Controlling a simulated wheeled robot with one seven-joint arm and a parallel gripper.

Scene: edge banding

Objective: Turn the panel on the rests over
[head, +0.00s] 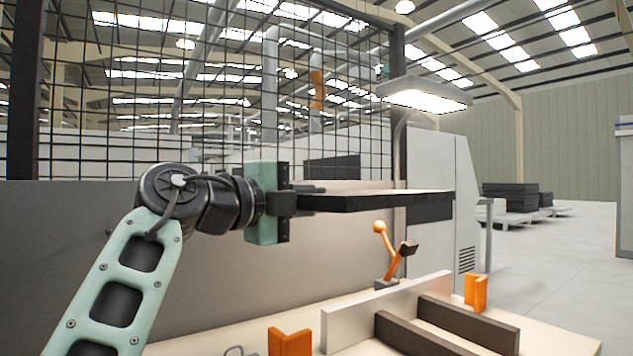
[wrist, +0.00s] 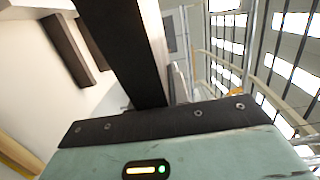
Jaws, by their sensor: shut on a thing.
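The panel (head: 385,203) is held level in the air above the bench, nearly edge-on to the head view. Its near edge is dark and a thin pale strip of its upper face shows. My gripper (head: 308,193) is shut on the panel's left end. In the wrist view the panel (wrist: 128,45) runs away from the gripper as a dark band. The two dark rests (head: 468,322) lie on the bench below and to the right, with nothing on them. One dark rest also shows in the wrist view (wrist: 67,48). The panel's underside is hidden.
A pale upright fence (head: 385,312) stands behind the rests. Orange corner blocks (head: 290,342) (head: 476,291) and an orange-handled clamp (head: 388,250) stand on the bench (head: 245,325). A lamp (head: 425,93) hangs above the panel's right part. A mesh screen (head: 225,90) rises behind.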

